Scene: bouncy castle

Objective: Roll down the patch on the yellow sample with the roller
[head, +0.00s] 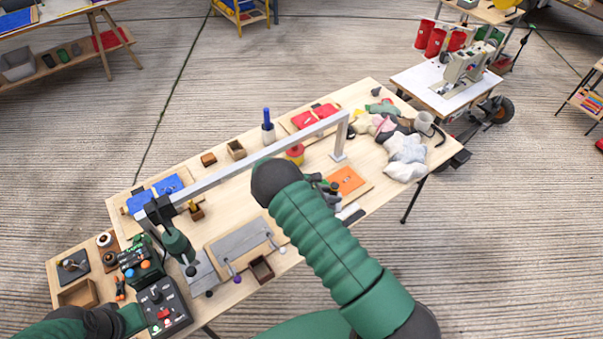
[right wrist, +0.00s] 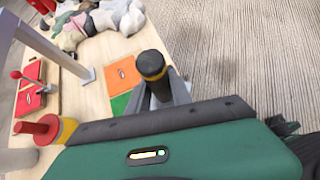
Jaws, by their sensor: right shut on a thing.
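My right gripper (head: 330,190) is over the right half of the table, partly hidden by my right arm in the head view. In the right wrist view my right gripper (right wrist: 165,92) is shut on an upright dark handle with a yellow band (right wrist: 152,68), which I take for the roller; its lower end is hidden. Beside it lies a board with an orange patch piece (right wrist: 122,73) and a green piece (right wrist: 120,103). The orange piece also shows in the head view (head: 347,181). I cannot make out a yellow sample; it may be hidden.
A grey metal frame (head: 235,165) spans the table, its post standing close by the orange piece. Rumpled cloths (head: 405,155) lie at the right end. A red knob on a yellow base (right wrist: 45,130) stands left of my gripper. Blue pieces (head: 170,184) and a control box (head: 165,308) are at the left.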

